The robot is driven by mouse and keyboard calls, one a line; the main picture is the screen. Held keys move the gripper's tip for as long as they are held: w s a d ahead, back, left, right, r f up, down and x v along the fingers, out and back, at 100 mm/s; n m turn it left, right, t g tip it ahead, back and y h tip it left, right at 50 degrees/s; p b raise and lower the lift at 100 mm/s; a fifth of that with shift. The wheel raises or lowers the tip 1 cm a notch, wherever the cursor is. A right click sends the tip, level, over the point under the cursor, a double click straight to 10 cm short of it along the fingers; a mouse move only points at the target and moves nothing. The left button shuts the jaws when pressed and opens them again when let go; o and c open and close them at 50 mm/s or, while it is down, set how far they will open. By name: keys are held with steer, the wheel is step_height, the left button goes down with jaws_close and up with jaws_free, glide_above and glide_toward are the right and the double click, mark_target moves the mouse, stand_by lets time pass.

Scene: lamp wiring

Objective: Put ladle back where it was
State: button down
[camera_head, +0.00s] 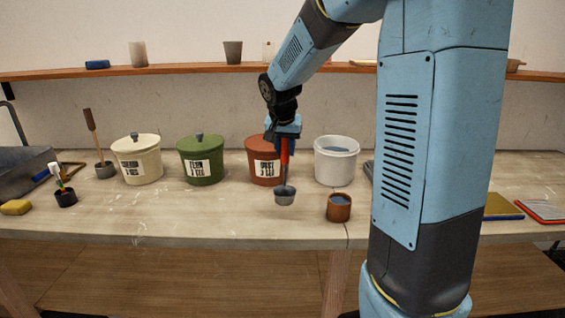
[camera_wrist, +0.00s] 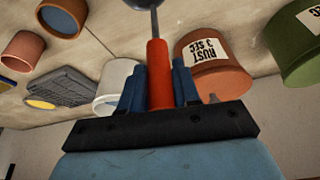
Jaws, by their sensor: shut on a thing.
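The ladle (camera_head: 285,196) has a red handle and a grey metal cup. My gripper (camera_head: 284,140) is shut on the red handle and holds the ladle upright, cup down, in front of the rust-red lidded bucket (camera_head: 259,173). In the wrist view the red handle (camera_wrist: 158,75) sits between the two blue fingers of my gripper (camera_wrist: 159,85), and the cup is mostly cut off at the top edge. In the head view I cannot tell whether the cup touches the bench (camera_head: 235,212).
A white open bucket (camera_head: 335,168) with liquid stands right of the ladle, and a small brown cup (camera_head: 339,208) stands in front of it. Green (camera_head: 201,172) and cream (camera_head: 137,170) lidded buckets stand to the left. The bench front is clear left of the ladle.

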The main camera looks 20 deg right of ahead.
mark_target(282, 161)
steer(key=shift+w+a+f, duration=0.25)
steer(key=shift+w+f, duration=0.8)
steer(key=shift+f, duration=0.25)
step_height(282, 161, down, 3)
steer(key=shift+r, duration=0.1)
steer(key=c, duration=0.8)
jaws_free()
steer(key=shift+s, duration=0.1)
